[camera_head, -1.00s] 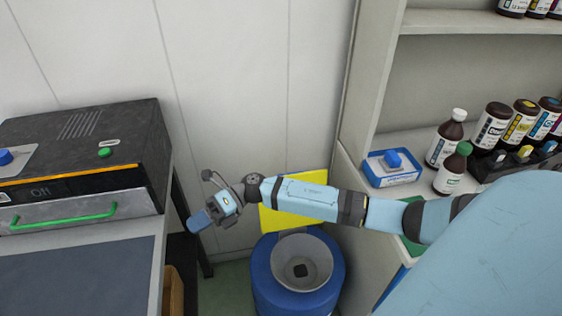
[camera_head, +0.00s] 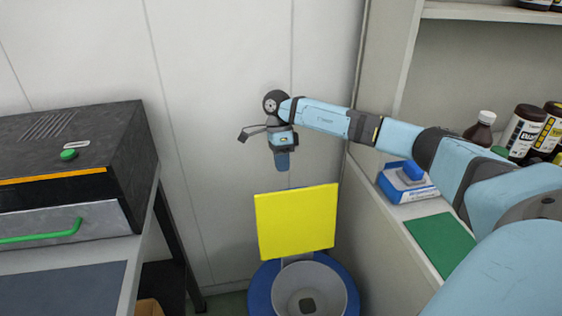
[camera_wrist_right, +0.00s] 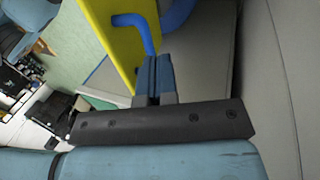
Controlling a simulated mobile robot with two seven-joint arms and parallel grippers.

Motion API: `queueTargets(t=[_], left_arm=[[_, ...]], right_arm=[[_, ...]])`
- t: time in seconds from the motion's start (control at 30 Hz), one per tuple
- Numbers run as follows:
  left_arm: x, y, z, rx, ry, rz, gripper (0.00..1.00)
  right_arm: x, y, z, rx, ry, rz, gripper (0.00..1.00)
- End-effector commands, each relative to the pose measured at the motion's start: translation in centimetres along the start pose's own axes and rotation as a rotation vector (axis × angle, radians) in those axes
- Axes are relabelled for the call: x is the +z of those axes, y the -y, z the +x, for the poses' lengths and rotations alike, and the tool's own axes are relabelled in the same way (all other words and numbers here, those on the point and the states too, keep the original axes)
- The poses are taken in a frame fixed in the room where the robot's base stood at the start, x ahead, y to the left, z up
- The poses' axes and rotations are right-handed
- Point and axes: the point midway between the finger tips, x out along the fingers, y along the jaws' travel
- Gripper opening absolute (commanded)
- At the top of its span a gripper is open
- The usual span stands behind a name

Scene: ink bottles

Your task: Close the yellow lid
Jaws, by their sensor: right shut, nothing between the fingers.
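The yellow lid (camera_head: 297,221) stands upright, open, at the back of a blue round bin (camera_head: 262,286) with a grey funnel-like opening (camera_head: 311,288). My right gripper (camera_head: 283,162) is above the lid near the wall, pointing down, shut and empty. In the right wrist view the shut fingers (camera_wrist_right: 154,75) are beside the yellow lid (camera_wrist_right: 118,30), and a blue curved handle (camera_wrist_right: 143,28) on the lid shows just past the fingertips. Whether they touch it cannot be told. My left gripper is not in view.
A black machine with a green handle (camera_head: 40,232) stands on a bench at left. A shelf unit at right holds brown bottles (camera_head: 523,130), a blue-and-white box (camera_head: 407,182) and a green mat (camera_head: 440,244). The wall is close behind the lid.

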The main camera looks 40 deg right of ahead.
Motion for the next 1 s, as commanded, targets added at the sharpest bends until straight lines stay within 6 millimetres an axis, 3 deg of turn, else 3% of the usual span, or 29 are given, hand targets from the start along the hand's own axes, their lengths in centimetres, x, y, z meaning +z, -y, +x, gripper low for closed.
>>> queueTargets(t=[0.03, 0.1, 0.3, 1.0], left_arm=[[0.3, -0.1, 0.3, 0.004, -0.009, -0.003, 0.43], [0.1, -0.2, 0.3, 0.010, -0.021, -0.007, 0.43], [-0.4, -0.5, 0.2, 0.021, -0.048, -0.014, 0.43], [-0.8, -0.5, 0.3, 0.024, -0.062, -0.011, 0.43]], right_arm=[[0.0, 0.2, 1.5, 0.002, -0.001, 0.000, 0.00], [0.0, 0.1, 2.6, 0.001, -0.001, -0.001, 0.00], [0.1, 0.1, 4.8, 0.000, 0.001, -0.002, 0.00], [0.1, 0.1, 4.8, -0.051, 0.002, -0.001, 0.00]])
